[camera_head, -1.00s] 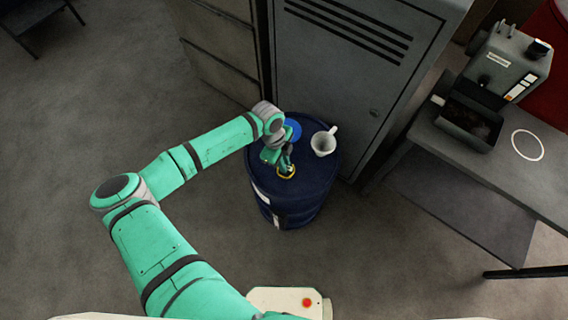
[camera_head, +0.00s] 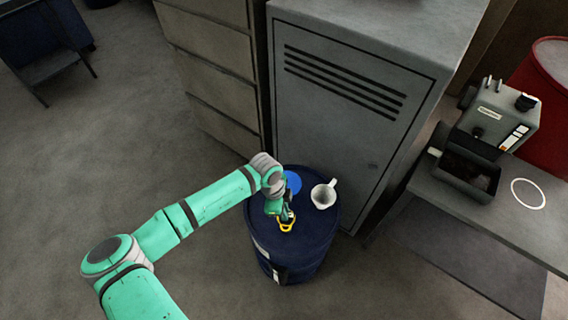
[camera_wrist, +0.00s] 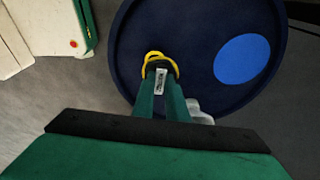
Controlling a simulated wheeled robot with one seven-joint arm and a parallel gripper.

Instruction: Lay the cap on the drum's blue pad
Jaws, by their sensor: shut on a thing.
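The cap (camera_head: 287,226) shows as a yellow looped piece; its outline also shows in the wrist view (camera_wrist: 154,56). My gripper (camera_head: 285,215) is shut on it over the near part of the dark blue drum's top (camera_head: 311,223). I cannot tell whether the cap touches the drum top. The drum's round blue pad (camera_head: 293,183) lies bare farther back, partly hidden by my wrist in the head view. In the wrist view the pad (camera_wrist: 242,59) is fully visible, to the right of my gripper (camera_wrist: 161,74) and apart from it.
A white mug (camera_head: 323,195) stands on the drum, right of the pad. A grey locker (camera_head: 345,130) and a drawer cabinet (camera_head: 215,85) rise close behind the drum. A bench (camera_head: 480,215) with a grey machine (camera_head: 500,120) is at right.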

